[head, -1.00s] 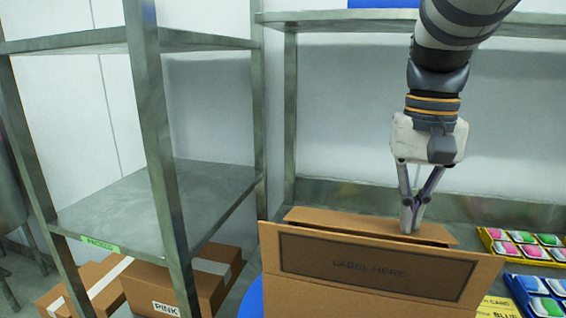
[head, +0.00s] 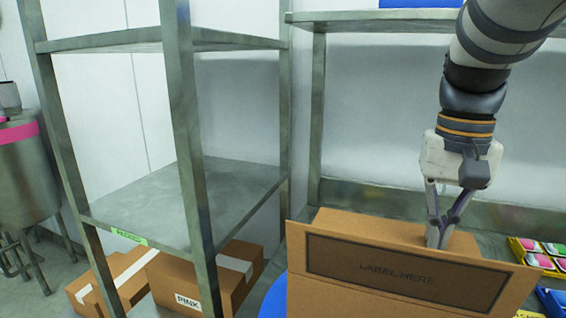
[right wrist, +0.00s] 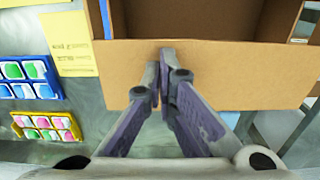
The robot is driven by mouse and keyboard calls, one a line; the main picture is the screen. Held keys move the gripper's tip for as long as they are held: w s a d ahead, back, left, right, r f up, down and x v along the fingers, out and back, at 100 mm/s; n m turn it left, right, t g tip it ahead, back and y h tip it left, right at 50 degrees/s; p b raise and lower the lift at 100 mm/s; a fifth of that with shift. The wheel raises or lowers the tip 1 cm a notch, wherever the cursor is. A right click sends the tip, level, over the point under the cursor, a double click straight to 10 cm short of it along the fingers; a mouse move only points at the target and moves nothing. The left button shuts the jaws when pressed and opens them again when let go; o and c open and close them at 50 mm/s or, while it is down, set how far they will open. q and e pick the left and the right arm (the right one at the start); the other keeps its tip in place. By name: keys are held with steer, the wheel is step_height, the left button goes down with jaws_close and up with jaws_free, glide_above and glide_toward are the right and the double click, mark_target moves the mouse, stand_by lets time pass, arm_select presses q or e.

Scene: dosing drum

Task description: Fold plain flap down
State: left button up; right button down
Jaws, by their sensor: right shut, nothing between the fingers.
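An open brown carton stands at the lower right of the head view. Its near flap (head: 405,275), marked "LABEL HERE", is raised toward me. The plain flap (head: 360,227) shows behind it, partly hidden by the near flap; it also spans the right wrist view (right wrist: 235,75), with the dark carton opening beyond it. My right gripper (head: 437,242) is shut and empty, pointing down at the plain flap. In the right wrist view its fingertips (right wrist: 165,65) overlap the flap; I cannot tell whether they touch it. My left gripper is not in view.
A metal rack (head: 185,200) stands at the left, with taped cartons (head: 235,275) low behind its post. A blue tray (right wrist: 30,78) and a yellow tray (right wrist: 45,125) of coloured pieces lie beside the carton, near a yellow note (right wrist: 70,40). A drum (head: 25,175) stands far left.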

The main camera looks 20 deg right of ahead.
step_height(320, 180, up, 8)
steer(key=shift+r, duration=0.15)
stand_by(0.3)
